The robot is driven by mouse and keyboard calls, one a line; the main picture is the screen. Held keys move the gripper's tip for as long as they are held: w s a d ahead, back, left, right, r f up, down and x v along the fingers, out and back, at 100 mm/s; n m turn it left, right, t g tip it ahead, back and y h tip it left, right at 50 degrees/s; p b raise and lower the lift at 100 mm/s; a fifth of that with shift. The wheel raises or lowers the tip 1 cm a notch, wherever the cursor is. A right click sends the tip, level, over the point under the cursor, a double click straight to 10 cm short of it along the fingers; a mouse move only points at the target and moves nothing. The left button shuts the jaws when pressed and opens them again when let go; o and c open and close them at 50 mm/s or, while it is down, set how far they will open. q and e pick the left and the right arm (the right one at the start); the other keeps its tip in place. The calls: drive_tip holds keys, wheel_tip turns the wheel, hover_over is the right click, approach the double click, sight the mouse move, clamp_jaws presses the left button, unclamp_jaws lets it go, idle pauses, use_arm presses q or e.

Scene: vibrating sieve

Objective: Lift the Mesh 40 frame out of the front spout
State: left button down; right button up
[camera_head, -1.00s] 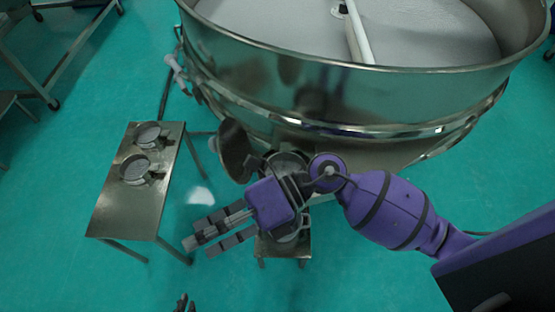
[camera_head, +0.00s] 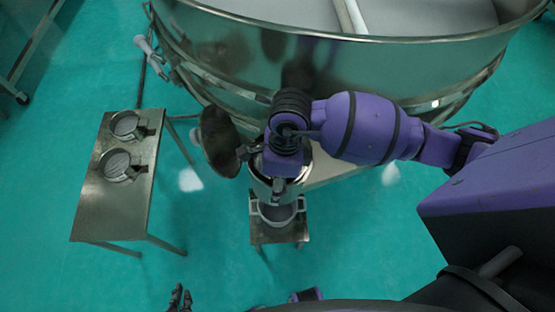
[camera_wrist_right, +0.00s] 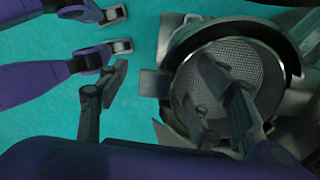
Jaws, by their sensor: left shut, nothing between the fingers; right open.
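In the right wrist view a round mesh frame (camera_wrist_right: 238,62) with a dark rim sits in the front spout; no label is readable. A flat tab (camera_wrist_right: 155,83) sticks out on its left side. My right gripper (camera_wrist_right: 165,72) is open, one finger left of the tab and the other over the mesh. In the head view my right gripper (camera_head: 280,186) points down at the front spout (camera_head: 262,187), and my wrist hides most of the frame. My left gripper (camera_head: 180,298) is shut and empty at the bottom edge, away from the spout.
A dark round cover (camera_head: 218,140) hangs open left of the spout. A pot with handles (camera_head: 278,212) stands below on a small stand (camera_head: 290,234). A side table (camera_head: 105,212) holds two round sieves (camera_head: 125,125) (camera_head: 117,163). The big sieve drum (camera_head: 360,68) fills the back.

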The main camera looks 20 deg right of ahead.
drive_tip(key=shift+a+f, duration=0.1)
drive_tip(key=shift+f, duration=0.45)
drive_tip(key=shift+c, duration=0.2)
drive_tip(key=c, duration=1.1)
drive_tip(key=shift+r, duration=0.15)
drive_tip(key=shift+c, duration=0.2)
